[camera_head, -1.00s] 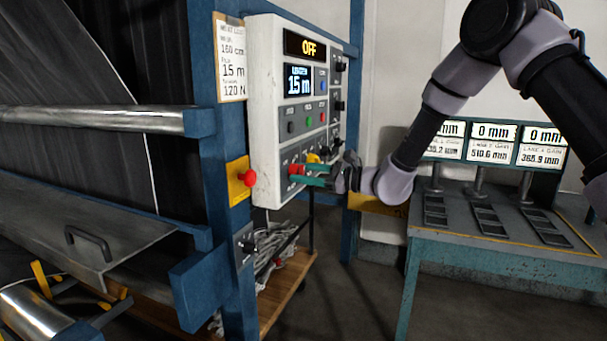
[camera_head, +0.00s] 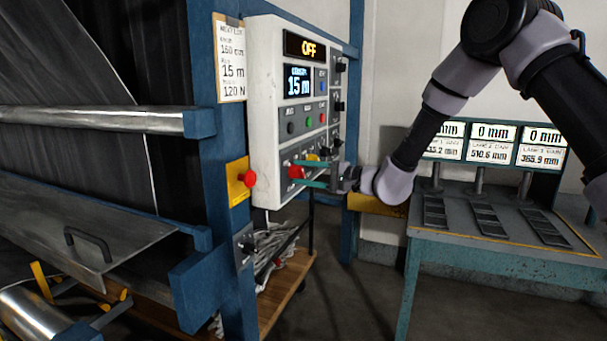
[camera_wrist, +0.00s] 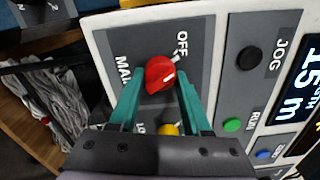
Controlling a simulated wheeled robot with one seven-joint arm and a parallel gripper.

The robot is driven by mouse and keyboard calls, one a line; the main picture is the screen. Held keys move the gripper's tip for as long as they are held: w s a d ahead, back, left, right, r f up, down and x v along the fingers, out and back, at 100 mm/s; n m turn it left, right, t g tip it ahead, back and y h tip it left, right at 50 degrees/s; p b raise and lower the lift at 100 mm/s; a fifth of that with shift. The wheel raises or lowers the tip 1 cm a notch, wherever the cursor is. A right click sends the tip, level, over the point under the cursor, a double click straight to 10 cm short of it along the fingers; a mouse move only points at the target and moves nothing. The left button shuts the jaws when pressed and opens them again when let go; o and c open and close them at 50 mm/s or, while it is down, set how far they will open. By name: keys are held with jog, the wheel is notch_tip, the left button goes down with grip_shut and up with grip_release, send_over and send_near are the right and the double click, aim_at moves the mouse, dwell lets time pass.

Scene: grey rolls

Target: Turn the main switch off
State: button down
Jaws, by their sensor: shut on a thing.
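The main switch is a red knob (camera_wrist: 158,77) on a grey plate of the control panel (camera_head: 262,120). In the wrist view its white mark is on the side towards the "OFF" label at the upper right; the "MAIN" label is partly hidden. My gripper (camera_wrist: 161,80) has its two teal fingers on either side of the knob, shut on it. In the head view the knob (camera_head: 295,172) shows red between the fingers of my gripper (camera_head: 299,171), one above the other. The panel's top display (camera_head: 306,46) reads "OFF".
A red push button (camera_head: 249,179) on a yellow plate sits left of the panel. A yellow button (camera_wrist: 169,129) lies close by my fingers, with green (camera_wrist: 232,124) and black (camera_wrist: 249,58) buttons to the right. A table with gauges (camera_head: 500,246) stands at the right.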

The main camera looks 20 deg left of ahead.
jog(key=shift+n, duration=1.1)
jog(key=shift+c, duration=1.8)
grip_release()
jog(key=shift+d, duration=0.1)
jog(key=d, duration=1)
jog(key=shift+s+d, duration=0.3)
jog(key=shift+s, duration=0.15)
jog(key=shift+r, duration=0.1)
